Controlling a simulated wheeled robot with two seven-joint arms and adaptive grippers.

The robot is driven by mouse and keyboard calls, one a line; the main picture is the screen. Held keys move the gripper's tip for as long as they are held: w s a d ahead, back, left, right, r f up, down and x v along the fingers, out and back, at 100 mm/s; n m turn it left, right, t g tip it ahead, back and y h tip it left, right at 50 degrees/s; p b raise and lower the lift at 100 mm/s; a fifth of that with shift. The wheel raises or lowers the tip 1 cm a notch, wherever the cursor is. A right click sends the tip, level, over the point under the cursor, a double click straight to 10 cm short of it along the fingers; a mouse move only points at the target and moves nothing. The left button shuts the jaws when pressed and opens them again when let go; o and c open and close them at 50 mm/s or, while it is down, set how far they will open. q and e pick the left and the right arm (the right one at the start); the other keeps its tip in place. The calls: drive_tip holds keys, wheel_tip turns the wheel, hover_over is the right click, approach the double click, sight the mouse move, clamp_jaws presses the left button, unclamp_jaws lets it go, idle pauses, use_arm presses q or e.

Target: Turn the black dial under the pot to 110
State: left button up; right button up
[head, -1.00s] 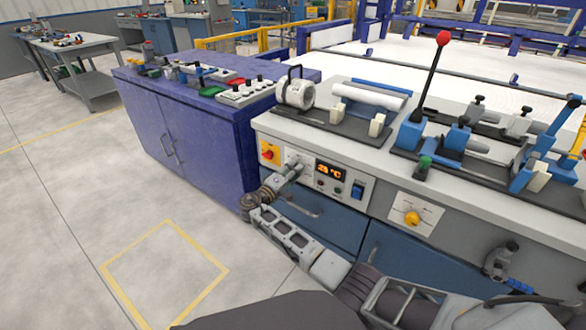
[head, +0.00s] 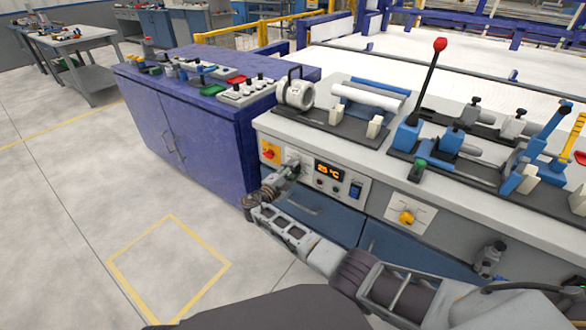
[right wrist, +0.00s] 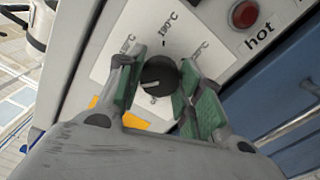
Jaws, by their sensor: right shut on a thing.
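The black dial (right wrist: 158,75) sits on a white scale plate (right wrist: 117,45) in the right wrist view. Its white pointer mark faces the lower left of that picture; the scale figures are mostly too blurred to read. My right gripper (right wrist: 160,85) is shut on the dial, with one green-padded finger on each side. The white pot (head: 295,91) stands on the bench above. My left gripper is not in view.
An orange temperature display (head: 329,171) and a blue switch (head: 356,190) are right of the dial. A yellow-and-red switch (head: 270,152) is to its left. A yellow knob (head: 406,217) is farther right. A purple cabinet (head: 185,120) stands at left, with open floor before it.

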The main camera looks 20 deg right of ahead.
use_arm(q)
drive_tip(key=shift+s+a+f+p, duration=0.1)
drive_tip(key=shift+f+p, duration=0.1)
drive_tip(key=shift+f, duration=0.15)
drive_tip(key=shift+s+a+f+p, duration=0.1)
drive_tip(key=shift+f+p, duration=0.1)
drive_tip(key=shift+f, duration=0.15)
use_arm(e)
drive_tip(key=shift+n, duration=0.9)
drive_tip(key=o, duration=1)
drive_tip(key=shift+a, duration=0.1)
drive_tip(key=shift+o, duration=0.2)
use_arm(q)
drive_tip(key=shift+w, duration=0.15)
use_arm(e)
drive_tip(key=v, duration=0.7)
drive_tip(key=shift+s+a, duration=0.15)
drive_tip(key=shift+a, duration=0.05)
